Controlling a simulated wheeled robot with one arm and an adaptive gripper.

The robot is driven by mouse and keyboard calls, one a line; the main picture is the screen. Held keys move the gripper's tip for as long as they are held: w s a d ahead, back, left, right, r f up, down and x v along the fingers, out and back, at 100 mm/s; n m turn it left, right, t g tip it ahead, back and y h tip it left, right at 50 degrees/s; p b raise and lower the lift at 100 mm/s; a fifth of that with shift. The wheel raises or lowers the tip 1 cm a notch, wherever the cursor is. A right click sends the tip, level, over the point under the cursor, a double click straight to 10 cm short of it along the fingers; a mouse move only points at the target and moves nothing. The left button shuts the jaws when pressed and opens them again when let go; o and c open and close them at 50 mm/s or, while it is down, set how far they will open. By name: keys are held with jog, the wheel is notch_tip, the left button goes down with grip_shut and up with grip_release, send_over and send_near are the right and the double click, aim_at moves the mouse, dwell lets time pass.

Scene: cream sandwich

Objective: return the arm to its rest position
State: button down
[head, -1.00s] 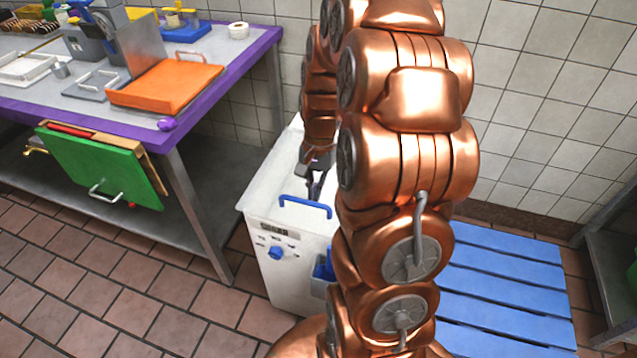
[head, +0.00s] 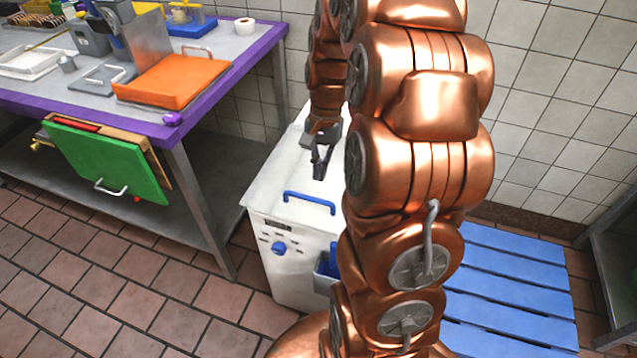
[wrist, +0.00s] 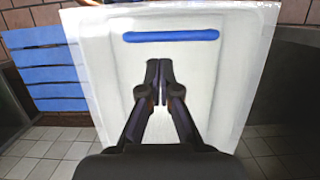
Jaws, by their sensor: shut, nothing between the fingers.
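My gripper (head: 321,172) hangs from my copper arm in the head view, pointing down over the white lid of a machine. Its two dark fingers are together with nothing between them. In the wrist view the fingertips of my gripper (wrist: 160,70) meet above the white lid (wrist: 205,75), apart from the blue handle (wrist: 170,36). Part of the machine is hidden behind my arm in the head view.
The white machine (head: 300,258) has a blue handle (head: 309,202) and a blue knob. A blue slatted pallet (head: 505,290) lies right.

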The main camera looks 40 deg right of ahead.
jog(key=v, duration=0.6)
jog(key=shift+r, duration=0.2)
jog(key=shift+w+d, duration=0.1)
jog(key=shift+d, duration=0.1)
jog(key=s+a+f+n+h, duration=0.3)
jog(key=s+a+n, duration=0.8)
jog(key=s+a, duration=0.9)
notch_tip(320, 180, up, 13)
jog(key=s+d+p, duration=0.1)
jog(key=p, duration=1.1)
dwell(0.8)
